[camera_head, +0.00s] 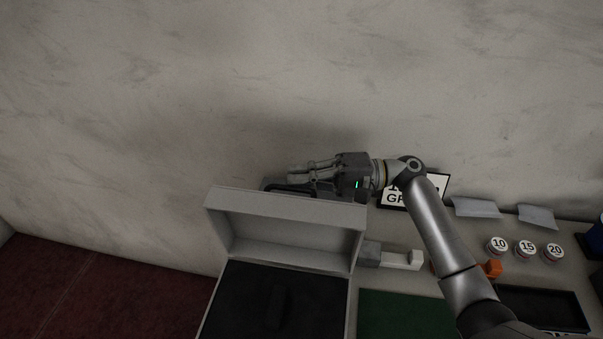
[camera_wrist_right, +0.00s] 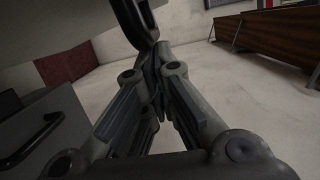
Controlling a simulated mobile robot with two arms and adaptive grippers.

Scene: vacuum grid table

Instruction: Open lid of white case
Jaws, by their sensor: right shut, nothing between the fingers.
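The white case (camera_head: 350,309) stands at the bottom middle of the head view. Its lid (camera_head: 290,202) is raised at the back, hollow side facing me, and the dark interior (camera_head: 270,300) shows. My right gripper (camera_head: 291,173) is at the lid's top edge, on its far side, with fingers pointing left. Its fingers are shut and hold nothing; they also meet in the right wrist view (camera_wrist_right: 157,78). A black handle-like bar (camera_wrist_right: 137,18) shows just beyond the fingertips there. I cannot tell whether the fingers touch the lid. My left gripper is out of view.
The wall (camera_head: 200,90) is close behind the lid. Right of the case are a green mat (camera_head: 395,312), a white and grey block (camera_head: 395,258), numbered round containers (camera_head: 527,249), a black tray (camera_head: 545,308) and a sign (camera_head: 432,188). Dark red floor (camera_head: 90,290) lies left.

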